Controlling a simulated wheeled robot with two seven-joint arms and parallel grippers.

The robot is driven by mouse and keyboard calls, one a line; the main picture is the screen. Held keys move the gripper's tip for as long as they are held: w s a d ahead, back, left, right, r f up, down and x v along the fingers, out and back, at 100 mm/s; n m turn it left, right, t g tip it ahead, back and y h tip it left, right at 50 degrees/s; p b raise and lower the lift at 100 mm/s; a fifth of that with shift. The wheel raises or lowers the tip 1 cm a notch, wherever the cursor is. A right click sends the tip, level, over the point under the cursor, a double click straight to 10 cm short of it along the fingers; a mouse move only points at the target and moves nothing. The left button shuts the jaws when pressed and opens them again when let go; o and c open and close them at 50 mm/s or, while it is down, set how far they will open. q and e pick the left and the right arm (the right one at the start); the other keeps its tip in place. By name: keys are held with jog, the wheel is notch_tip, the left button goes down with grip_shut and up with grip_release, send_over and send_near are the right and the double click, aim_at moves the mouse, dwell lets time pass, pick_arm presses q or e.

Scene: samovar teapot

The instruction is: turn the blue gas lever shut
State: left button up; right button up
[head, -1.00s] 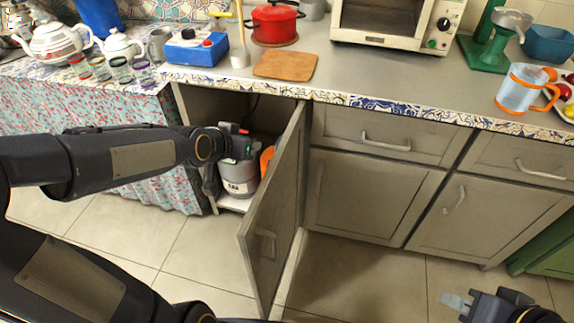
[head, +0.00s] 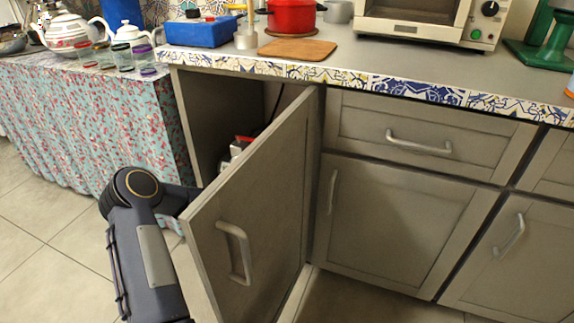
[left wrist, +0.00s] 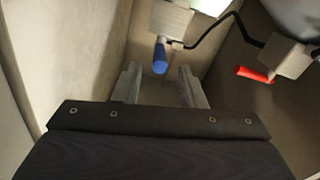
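The blue lever (left wrist: 160,58) hangs from a pale grey block (left wrist: 172,20) in the left wrist view. My left gripper (left wrist: 158,76) is open, with its two fingertips on either side of the lever's lower end in that picture. I cannot tell whether they touch it or how far in depth they are from it. In the head view my left arm reaches behind the open cabinet door (head: 262,205), which hides the gripper and the blue lever. My right gripper is out of view.
A red lever (left wrist: 255,75) on a second grey block (left wrist: 283,56) is to the right, with a black hose (left wrist: 240,28) running between the blocks. Cabinet walls (left wrist: 85,60) are close by. A red part (head: 241,141) shows above the door's edge.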

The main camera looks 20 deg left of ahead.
pick_arm(q)
jog(key=shift+w+b, duration=0.5)
jog(key=shift+w, duration=1.5)
grip_shut()
jog(key=shift+a, duration=0.1)
